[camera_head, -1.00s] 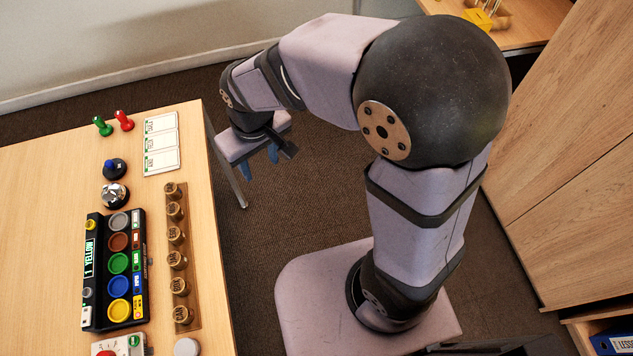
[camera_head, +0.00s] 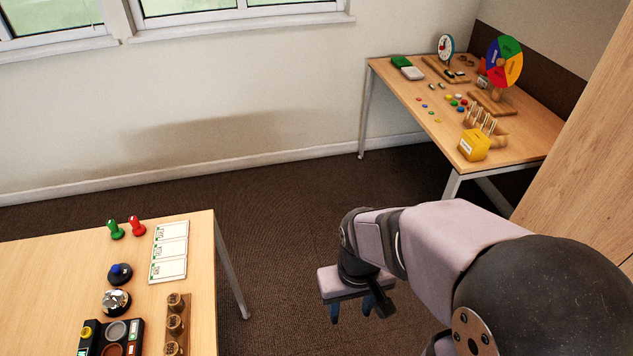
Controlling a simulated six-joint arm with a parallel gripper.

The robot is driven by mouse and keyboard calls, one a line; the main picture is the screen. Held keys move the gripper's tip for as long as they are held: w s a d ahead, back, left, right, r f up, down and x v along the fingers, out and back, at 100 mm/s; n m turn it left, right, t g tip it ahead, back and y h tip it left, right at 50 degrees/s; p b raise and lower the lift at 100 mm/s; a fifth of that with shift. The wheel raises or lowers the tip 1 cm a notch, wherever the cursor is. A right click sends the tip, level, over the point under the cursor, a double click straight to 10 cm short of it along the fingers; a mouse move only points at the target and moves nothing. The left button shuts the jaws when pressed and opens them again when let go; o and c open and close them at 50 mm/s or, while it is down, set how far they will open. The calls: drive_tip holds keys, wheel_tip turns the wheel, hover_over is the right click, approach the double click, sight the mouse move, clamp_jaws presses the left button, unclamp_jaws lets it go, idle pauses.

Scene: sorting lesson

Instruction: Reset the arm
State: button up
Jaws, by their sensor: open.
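My arm reaches in from the lower right. My gripper (camera_head: 350,312) hangs at the end of it, beside the right edge of the near table and over the dark carpet. Its blue-tipped fingers point down and stand apart, with nothing between them. It touches neither table.
The near table (camera_head: 60,270) holds a green peg (camera_head: 116,230), a red peg (camera_head: 137,227), white cards (camera_head: 169,252), a bell (camera_head: 116,301) and a wooden rack (camera_head: 178,335). A far table (camera_head: 420,95) holds a colour wheel (camera_head: 501,62) and a yellow box (camera_head: 474,145). Carpet between is clear.

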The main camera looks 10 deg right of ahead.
wheel_tip(320, 180, up, 6)
drive_tip(key=p, duration=0.5)
drive_tip(key=shift+c, duration=0.2)
idle(1.7)
